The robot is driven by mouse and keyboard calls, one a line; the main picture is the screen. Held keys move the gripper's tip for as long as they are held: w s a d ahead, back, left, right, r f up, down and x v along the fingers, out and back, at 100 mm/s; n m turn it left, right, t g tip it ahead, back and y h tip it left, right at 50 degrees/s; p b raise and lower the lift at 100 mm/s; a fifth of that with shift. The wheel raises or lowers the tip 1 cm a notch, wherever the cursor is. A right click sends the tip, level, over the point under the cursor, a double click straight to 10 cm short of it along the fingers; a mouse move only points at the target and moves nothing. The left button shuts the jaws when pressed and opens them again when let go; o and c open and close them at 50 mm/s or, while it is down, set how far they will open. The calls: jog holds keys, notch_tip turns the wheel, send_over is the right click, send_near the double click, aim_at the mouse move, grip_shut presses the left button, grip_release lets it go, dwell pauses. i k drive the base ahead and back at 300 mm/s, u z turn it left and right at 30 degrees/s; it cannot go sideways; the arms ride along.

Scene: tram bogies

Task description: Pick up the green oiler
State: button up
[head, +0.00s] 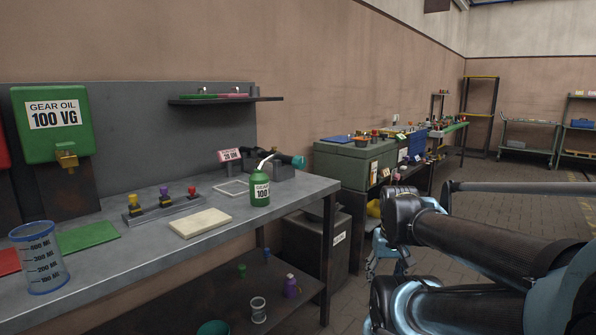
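The green oiler (260,188) stands upright on the grey workbench (155,250), near its right end. It has a white label reading "GEAR 100" and a pale bent spout at the top. My gripper (387,266) shows small and light blue, partly hidden behind my dark arm links. It is to the right of the bench and apart from the oiler. I cannot make out whether its fingers are open or shut.
A cream pad (200,223) lies just left of the oiler. Behind it are a white frame (231,187) and a dark torch-like tool (290,160). A measuring jug (39,258) stands at the front left. A green cabinet (350,163) stands beyond the bench.

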aim_at(259, 181)
jog(key=u, duration=0.75)
jog(key=k, duration=1.5)
jog(key=z, duration=0.7)
jog(key=i, duration=1)
jog(key=u, duration=0.05)
